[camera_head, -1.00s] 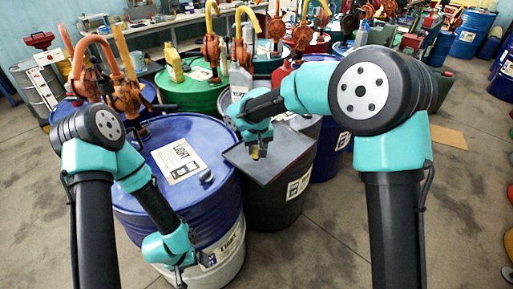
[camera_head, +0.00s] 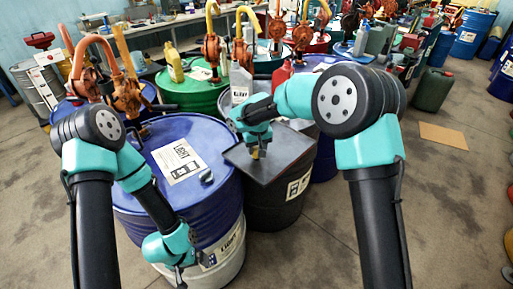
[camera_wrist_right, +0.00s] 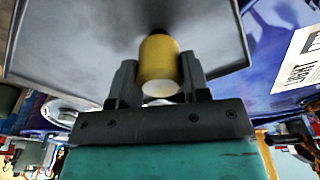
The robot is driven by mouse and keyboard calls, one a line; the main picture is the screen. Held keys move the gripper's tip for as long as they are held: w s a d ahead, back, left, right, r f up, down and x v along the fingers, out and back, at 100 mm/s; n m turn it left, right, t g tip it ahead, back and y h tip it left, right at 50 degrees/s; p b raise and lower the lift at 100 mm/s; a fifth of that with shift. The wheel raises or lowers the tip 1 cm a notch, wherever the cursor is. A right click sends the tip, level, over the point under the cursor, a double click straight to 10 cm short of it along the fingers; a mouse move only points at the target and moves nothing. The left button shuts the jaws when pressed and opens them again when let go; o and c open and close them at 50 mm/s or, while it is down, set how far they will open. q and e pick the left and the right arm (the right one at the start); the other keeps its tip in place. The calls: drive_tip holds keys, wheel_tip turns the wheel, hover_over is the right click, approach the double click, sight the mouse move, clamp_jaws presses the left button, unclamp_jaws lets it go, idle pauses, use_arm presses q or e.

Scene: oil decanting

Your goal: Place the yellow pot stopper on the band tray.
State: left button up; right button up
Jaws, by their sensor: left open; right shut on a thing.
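The yellow pot stopper (camera_wrist_right: 159,62) is between the fingers of my right gripper (camera_wrist_right: 158,80), which is shut on it. In the head view the stopper (camera_head: 255,153) shows small, just below the right gripper and over the tray. The dark band tray (camera_head: 270,172) lies on top of a black drum; in the right wrist view the tray (camera_wrist_right: 80,45) fills the upper part. The stopper is at or very close to the tray surface; I cannot tell whether it touches. My left gripper (camera_head: 180,274) is open and low in front of the blue drum, empty.
A blue drum (camera_head: 222,190) with a paper label (camera_head: 179,160) stands left of the tray. Orange hand pumps (camera_head: 125,93) and green drums stand behind. A grey jug (camera_head: 240,85) is behind the right gripper. Bare floor lies at the front right.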

drive_tip(key=shift+f, duration=0.15)
drive_tip(key=o, duration=0.9)
wheel_tip(320, 180, up, 12)
drive_tip(key=s, duration=0.1)
drive_tip(key=shift+s+d, duration=0.2)
drive_tip(key=shift+d, duration=0.05)
idle(0.5)
